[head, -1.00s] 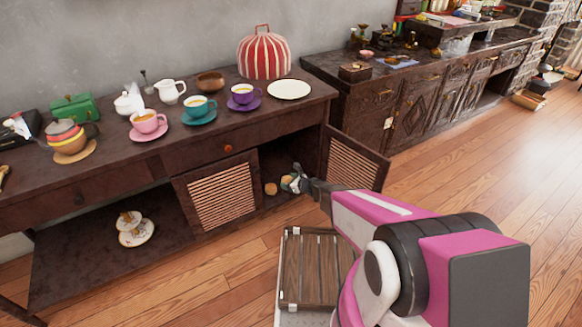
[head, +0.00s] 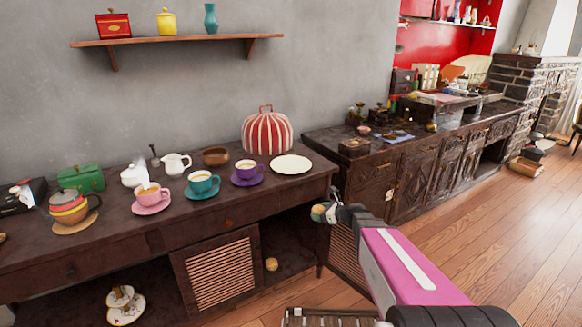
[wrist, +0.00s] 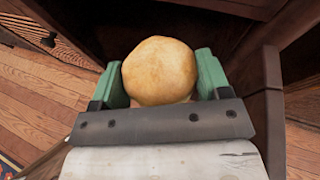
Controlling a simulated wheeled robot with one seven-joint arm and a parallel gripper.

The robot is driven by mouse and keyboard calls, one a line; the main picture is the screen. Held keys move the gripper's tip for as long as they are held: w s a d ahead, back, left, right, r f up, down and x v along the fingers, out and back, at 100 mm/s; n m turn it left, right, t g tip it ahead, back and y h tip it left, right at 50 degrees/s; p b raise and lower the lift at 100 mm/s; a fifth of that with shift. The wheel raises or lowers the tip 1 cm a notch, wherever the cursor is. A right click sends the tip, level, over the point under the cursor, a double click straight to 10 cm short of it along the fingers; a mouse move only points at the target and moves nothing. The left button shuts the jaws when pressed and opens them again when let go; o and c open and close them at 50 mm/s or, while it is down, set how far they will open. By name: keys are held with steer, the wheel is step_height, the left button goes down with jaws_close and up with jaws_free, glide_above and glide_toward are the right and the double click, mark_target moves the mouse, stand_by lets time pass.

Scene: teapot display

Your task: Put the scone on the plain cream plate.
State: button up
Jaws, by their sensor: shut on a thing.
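The scone (wrist: 160,68) is a round, golden-brown bun. In the wrist view it sits between the two green fingers of my gripper (wrist: 160,85), which is shut on it. In the head view my gripper (head: 323,212) is in front of the sideboard's right end, lower than its top, and the scone is only a small patch there. The plain cream plate (head: 290,165) lies flat and empty near the right end of the sideboard top, above and to the left of my gripper.
A red-striped tea cosy (head: 267,132) stands behind the plate, and a purple cup (head: 246,170) on its saucer stands left of it. Another round bun (head: 271,264) lies in the open cupboard. The open slatted door (head: 345,248) is below my gripper. A wall shelf (head: 180,40) hangs above.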

steer(key=s+d+r, duration=0.4)
steer(key=r, duration=0.5)
steer(key=s+d+r, duration=0.3)
steer(key=s+r, duration=0.1)
steer(key=r, duration=0.6)
steer(key=w+a+r, duration=0.2)
steer(key=a+r, duration=0.2)
steer(key=a, duration=0.6)
steer(key=w+a+r, duration=0.3)
steer(key=a+r, duration=0.1)
steer(key=a, duration=0.6)
steer(key=w+a+r, duration=0.2)
steer(key=a+r, duration=0.2)
steer(key=a, duration=0.6)
glide_above(285, 168)
steer(key=shift+g, duration=0.4)
step_height(285, 168, down, 7)
steer(key=shift+w+r, duration=0.1)
steer(key=shift+r, duration=0.05)
steer(key=shift+f, duration=2.05)
steer(key=shift+f, duration=0.15)
steer(key=o, duration=0.9)
steer(key=shift+o, duration=0.2)
